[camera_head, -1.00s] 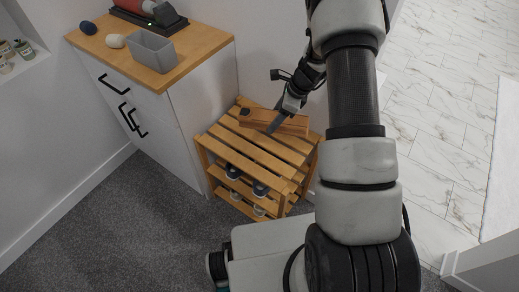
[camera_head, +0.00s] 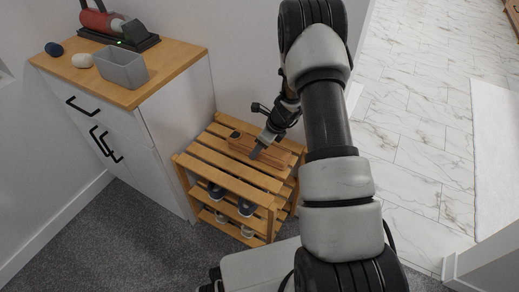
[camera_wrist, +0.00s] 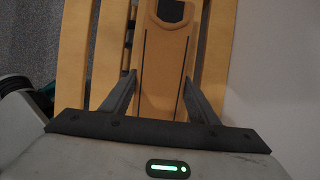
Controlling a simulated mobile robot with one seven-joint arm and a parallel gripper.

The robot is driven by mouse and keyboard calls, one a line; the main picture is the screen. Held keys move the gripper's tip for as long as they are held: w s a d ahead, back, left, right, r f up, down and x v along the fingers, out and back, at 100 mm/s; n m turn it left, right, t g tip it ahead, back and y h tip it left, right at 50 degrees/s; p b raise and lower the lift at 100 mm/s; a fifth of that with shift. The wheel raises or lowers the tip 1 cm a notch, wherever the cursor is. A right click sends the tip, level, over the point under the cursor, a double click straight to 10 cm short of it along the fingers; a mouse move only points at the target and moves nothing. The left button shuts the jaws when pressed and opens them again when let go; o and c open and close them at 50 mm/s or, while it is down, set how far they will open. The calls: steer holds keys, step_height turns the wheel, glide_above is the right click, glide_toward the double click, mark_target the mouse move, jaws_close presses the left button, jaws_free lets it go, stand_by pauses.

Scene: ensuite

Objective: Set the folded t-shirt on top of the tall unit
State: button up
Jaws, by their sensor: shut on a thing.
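I cannot make out a folded t-shirt in either view. The tall unit may be the white cabinet with a wooden top (camera_head: 135,95) at the left of the head view; I cannot be sure. My gripper (camera_head: 256,151) is over the slatted wooden rack (camera_head: 205,158). It is shut on a long brown wooden block (camera_head: 270,156) with a dark spot at one end, lying along the rack's top. In the wrist view the fingers (camera_wrist: 160,98) lie on both sides of the block (camera_wrist: 165,70). The arm hides part of the rack's right side.
A grey bin (camera_head: 122,70), a white ball (camera_head: 82,61), a dark blue ball (camera_head: 54,49) and a red roller-like thing (camera_head: 100,20) sit on the cabinet top. Shoes (camera_head: 245,207) stand on the rack's lower shelves. Grey carpet (camera_head: 100,240) lies in front; marble floor is at right.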

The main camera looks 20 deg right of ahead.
steer(key=shift+f, duration=0.1)
steer(key=shift+f, duration=0.15)
steer(key=o, duration=1.1)
steer(key=shift+o, duration=0.2)
